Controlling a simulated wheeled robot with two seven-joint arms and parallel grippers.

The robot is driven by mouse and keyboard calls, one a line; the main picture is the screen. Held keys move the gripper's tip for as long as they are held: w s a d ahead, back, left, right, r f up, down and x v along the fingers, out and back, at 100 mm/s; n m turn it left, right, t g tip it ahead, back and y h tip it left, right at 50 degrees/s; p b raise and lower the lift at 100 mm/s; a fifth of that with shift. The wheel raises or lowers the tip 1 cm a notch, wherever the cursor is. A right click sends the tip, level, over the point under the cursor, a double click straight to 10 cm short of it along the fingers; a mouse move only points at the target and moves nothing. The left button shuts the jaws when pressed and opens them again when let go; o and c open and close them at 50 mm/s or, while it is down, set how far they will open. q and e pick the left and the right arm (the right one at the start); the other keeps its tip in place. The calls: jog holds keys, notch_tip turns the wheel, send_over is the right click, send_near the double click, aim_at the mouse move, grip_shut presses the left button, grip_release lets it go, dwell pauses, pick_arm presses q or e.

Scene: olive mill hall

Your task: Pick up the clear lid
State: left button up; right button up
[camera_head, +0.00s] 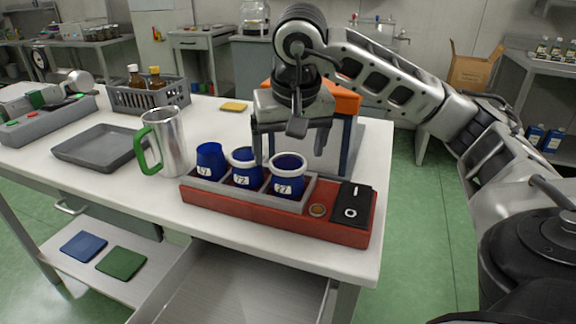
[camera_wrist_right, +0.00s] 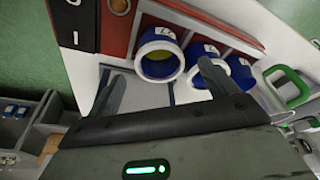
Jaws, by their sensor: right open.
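I cannot make out a clear lid in either view. My right gripper (camera_head: 289,154) is open and empty, pointing down just above and behind the blue cups. Its fingers also show in the wrist view (camera_wrist_right: 163,84), apart, with nothing between them. Three blue cups with labels stand in a row: a left cup (camera_head: 210,162), a middle cup (camera_head: 246,170) and a right cup (camera_head: 288,178). The middle and right cups have white rims. They sit in grey compartments of a red holder (camera_head: 275,218). The nearest cup in the wrist view (camera_wrist_right: 159,57) shows a yellowish inside. My left gripper is not in view.
A black case (camera_head: 352,204) and a small round brown disc (camera_head: 318,210) lie on the holder's right end. A metal mug (camera_head: 170,140) with a green handle stands left. A grey tray (camera_head: 97,147), a bottle crate (camera_head: 147,97) and an orange-topped block (camera_head: 345,101) are farther back. A drawer (camera_head: 240,285) is open below.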

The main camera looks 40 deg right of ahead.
jog(key=shift+x, duration=0.8)
jog(key=c, duration=1)
jog(key=shift+r, duration=0.2)
jog(key=shift+c, duration=0.2)
